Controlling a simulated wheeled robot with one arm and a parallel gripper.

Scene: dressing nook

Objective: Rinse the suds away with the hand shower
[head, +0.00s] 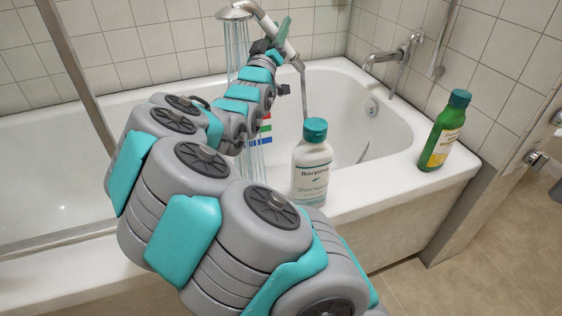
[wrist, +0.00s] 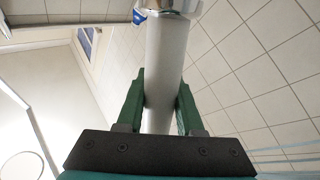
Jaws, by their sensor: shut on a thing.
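The hand shower (head: 236,12) is up over the bathtub, its head at the upper middle of the head view, with streams of water falling from it into the tub. My gripper (head: 278,45) is shut on its handle; in the wrist view my gripper (wrist: 160,100) has its two green fingers against both sides of the pale handle (wrist: 166,60). The hose hangs down from the handle's lower end toward the tub. The bathtub (head: 345,90) is white. No suds can be made out; my arm hides much of the tub's middle.
A white shampoo bottle (head: 311,165) with a teal cap stands on the near tub rim, right of my arm. A green bottle (head: 445,132) stands on the right rim corner. The tap (head: 392,52) is on the tiled wall. A screen's metal frame (head: 75,75) rises at the left.

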